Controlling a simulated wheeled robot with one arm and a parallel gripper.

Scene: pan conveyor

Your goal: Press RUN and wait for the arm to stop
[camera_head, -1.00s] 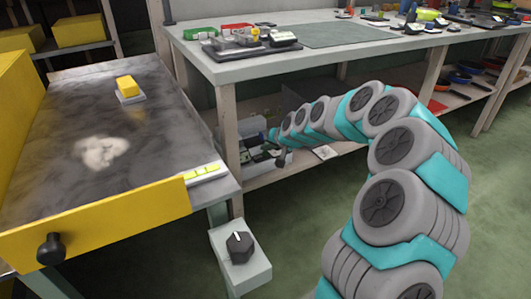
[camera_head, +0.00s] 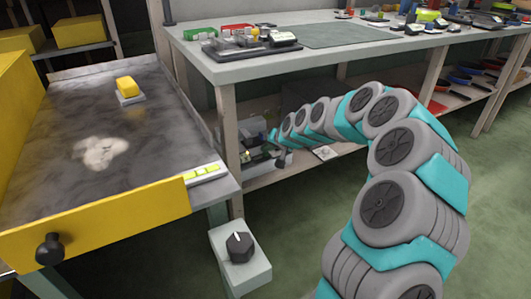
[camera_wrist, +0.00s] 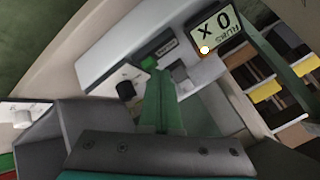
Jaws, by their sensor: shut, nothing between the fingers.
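In the wrist view a pale control box (camera_wrist: 105,48) carries a green button (camera_wrist: 148,63), a black knob (camera_wrist: 126,91) and a dark label plate (camera_wrist: 157,47). A small display (camera_wrist: 215,32) beside them appears turned round, with a 0, an X and small lettering.
In the head view a dark conveyor-like table (camera_head: 60,110) with a yellow front board (camera_head: 100,225) stands at left. A black dial (camera_head: 239,247) stands in front. The bench (camera_head: 225,70) is above my arm's far end.

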